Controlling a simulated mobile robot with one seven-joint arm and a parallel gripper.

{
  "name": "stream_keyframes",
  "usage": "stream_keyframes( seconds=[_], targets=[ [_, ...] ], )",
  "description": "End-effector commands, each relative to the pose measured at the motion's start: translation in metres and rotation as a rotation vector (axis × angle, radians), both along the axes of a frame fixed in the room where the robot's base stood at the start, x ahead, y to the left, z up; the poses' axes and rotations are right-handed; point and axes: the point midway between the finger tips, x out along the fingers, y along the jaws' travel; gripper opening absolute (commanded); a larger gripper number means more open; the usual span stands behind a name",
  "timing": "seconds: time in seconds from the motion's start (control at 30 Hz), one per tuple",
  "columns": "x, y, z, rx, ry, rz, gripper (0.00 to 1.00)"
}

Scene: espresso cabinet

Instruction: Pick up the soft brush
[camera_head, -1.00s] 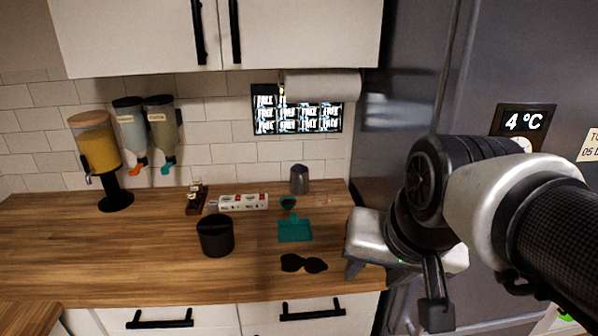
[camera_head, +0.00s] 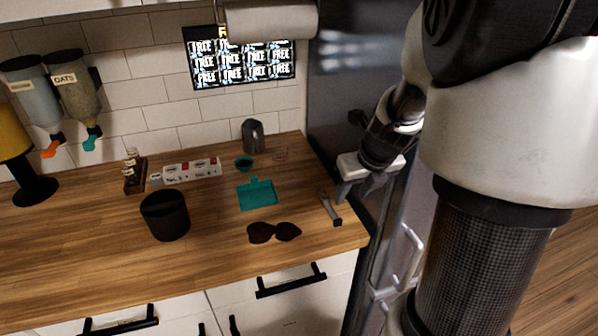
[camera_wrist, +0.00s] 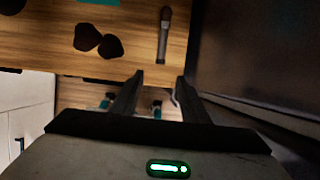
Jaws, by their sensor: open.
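A slim brush-like tool (camera_head: 331,208), which I take for the soft brush, lies flat on the wooden counter near its right front corner. In the wrist view the tool (camera_wrist: 162,36) lies lengthwise just beyond the gap between my fingers, with a dark upper end and a greyer lower part. My gripper (camera_wrist: 159,78) is open, with nothing between the fingers. In the head view it is by the counter's right edge, to the right of the tool and apart from it. Part of the gripper is hard to make out there.
Dark twin-lobed item (camera_head: 273,232), teal tray (camera_head: 257,194), black canister (camera_head: 165,215) and metal pitcher (camera_head: 253,136) stand or lie left of the tool. The fridge (camera_head: 345,100) rises close at the right. Drawer handles (camera_head: 291,281) stick out below the counter (camera_head: 215,245).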

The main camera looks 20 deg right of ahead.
Motion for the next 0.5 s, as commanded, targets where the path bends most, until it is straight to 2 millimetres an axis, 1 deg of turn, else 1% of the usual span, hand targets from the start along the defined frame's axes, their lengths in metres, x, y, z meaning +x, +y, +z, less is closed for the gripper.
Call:
stream_keyframes(
  seconds=[0.03, 0.2, 0.33, 0.4, 0.5],
  targets=[
    [0.004, 0.000, -0.016, 0.002, 0.005, 0.001, 0.41],
    [0.018, 0.001, -0.051, 0.001, 0.005, 0.003, 0.41],
    [0.027, 0.001, -0.071, 0.001, 0.003, 0.004, 0.41],
    [0.031, 0.001, -0.078, 0.001, 0.002, 0.004, 0.41],
    [0.034, 0.001, -0.084, -0.001, 0.001, 0.004, 0.41]
  ],
)
